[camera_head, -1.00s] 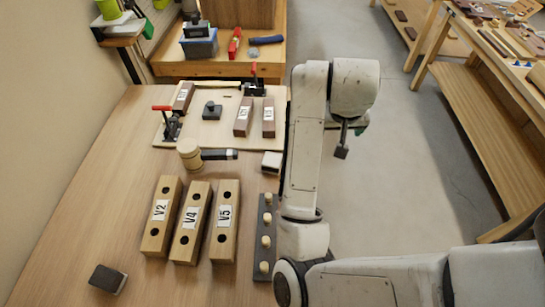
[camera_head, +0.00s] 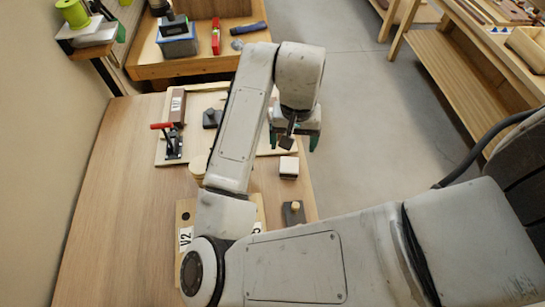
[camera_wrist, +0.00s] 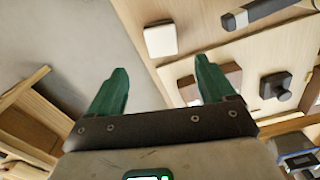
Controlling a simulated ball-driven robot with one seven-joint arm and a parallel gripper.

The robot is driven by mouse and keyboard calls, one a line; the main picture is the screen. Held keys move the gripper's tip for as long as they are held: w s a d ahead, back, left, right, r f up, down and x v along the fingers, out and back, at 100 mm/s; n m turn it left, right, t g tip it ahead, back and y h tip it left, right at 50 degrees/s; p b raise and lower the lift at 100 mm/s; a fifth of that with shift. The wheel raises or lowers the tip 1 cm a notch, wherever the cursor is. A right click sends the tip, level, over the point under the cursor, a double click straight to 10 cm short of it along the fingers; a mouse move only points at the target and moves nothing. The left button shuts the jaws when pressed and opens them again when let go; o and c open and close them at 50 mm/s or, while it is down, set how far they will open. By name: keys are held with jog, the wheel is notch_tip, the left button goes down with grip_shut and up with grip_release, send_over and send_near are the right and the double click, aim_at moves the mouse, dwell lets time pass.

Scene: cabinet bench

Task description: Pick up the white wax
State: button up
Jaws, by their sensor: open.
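The white wax (camera_head: 289,163) is a small white-topped block with a darker side, on the wooden bench near its right edge. In the wrist view the white wax (camera_wrist: 160,39) lies ahead of my fingertips, between their directions. My gripper (camera_head: 297,142) has green fingers and hangs above the bench's right edge, just beyond the wax in the head view. In the wrist view my gripper (camera_wrist: 161,66) is open, with nothing between its fingers and no contact with the wax.
A pale board (camera_head: 208,145) holds a red-handled clamp (camera_head: 170,140) and a black knob piece (camera_wrist: 275,86). A dark mallet handle (camera_wrist: 262,9) lies near the wax. A grey peg strip (camera_head: 293,212) sits nearer me.

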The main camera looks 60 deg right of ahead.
send_over(289, 164)
notch_tip(289, 164, down, 5)
jog(key=shift+w+d, duration=0.1)
jog(key=shift+w, duration=0.05)
jog(key=shift+s+f+p, duration=0.2)
jog(key=shift+f+p, duration=0.45)
jog(key=shift+f, duration=2.2)
jog(key=shift+c, duration=0.5)
jog(key=c, duration=1)
jog(key=shift+r, duration=0.1)
